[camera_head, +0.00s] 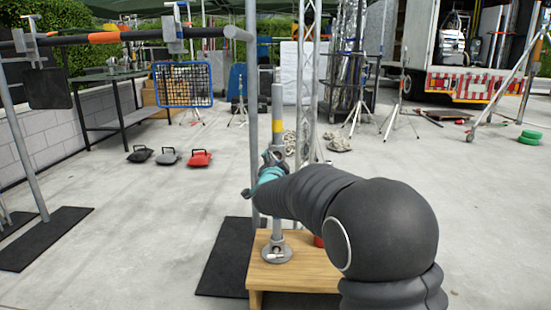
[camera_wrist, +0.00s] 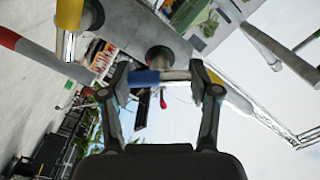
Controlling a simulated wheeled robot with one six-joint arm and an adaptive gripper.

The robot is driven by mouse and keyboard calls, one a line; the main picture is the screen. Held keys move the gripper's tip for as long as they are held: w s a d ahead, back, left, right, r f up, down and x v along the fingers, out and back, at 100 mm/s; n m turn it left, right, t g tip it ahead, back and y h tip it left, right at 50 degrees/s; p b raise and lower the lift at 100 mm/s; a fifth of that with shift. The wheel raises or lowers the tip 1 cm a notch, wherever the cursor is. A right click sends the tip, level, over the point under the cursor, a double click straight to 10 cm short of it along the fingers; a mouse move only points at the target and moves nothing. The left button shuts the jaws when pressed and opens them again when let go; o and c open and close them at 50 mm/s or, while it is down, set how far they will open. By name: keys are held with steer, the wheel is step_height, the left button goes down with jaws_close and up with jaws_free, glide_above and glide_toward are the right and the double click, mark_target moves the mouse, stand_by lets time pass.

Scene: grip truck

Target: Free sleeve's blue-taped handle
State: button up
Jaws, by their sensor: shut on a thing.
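A grey upright post (camera_head: 278,205) with a yellow band stands on a round foot (camera_head: 276,254) on a small wooden stool. My gripper (camera_head: 270,168) is at the post about halfway up, largely hidden by my arm and a teal part. In the wrist view, a short bar with blue tape, the blue-taped handle (camera_wrist: 145,77), lies crosswise between the fingers of my gripper (camera_wrist: 163,83). The fingers are shut on it near its two ends. A yellow-taped bar (camera_wrist: 68,14) shows at the upper left. The sleeve's own outline is unclear in the head view.
The wooden stool (camera_head: 300,272) stands on the floor beside a black mat (camera_head: 222,265). A tall grey pole (camera_head: 252,120) rises just behind the post. Several weights with handles, including a red one (camera_head: 200,158), lie at left. Open concrete lies around.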

steer(key=n+p, duration=0.2)
steer(key=n, duration=0.3)
steer(key=shift+n+p, duration=0.3)
steer(key=shift+n, duration=0.1)
stand_by(0.4)
steer(key=o, duration=1.2)
steer(key=shift+c, duration=0.2)
steer(key=shift+s, duration=0.1)
steer(key=s, duration=1.1)
steer(key=shift+s, duration=0.4)
